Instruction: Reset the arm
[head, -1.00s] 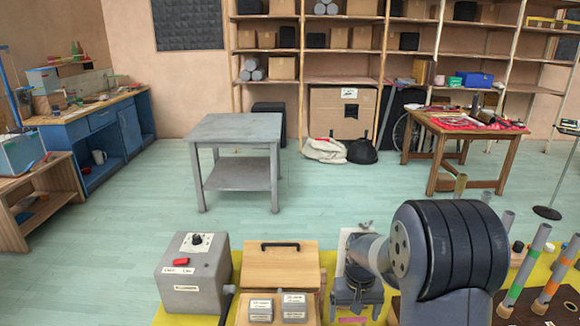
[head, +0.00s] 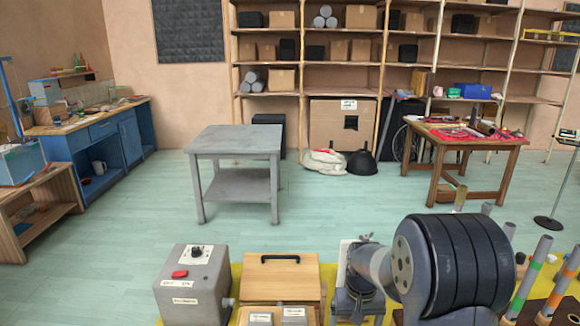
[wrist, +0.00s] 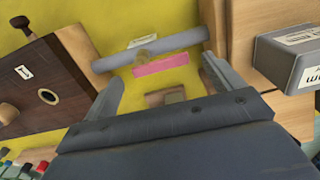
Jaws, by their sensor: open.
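My gripper (wrist: 163,68) is open and empty in the wrist view, its two fingers spread wide above the yellow bench surface. Between and beyond the fingers lie a grey bar (wrist: 115,58) with a small pale label and a pink strip (wrist: 160,65). A small wooden piece (wrist: 165,97) with a grey middle shows just in front of the gripper's body. Nothing is held. In the head view my arm is low at the front right, bent over the bench, and the fingertips cannot be made out there.
A grey box with a red button (head: 192,283) and a wooden box with a black handle (head: 280,280) stand left of my arm. Upright tubes (head: 530,275) stand close on its right. A grey table (head: 235,140) stands beyond, with clear floor around it.

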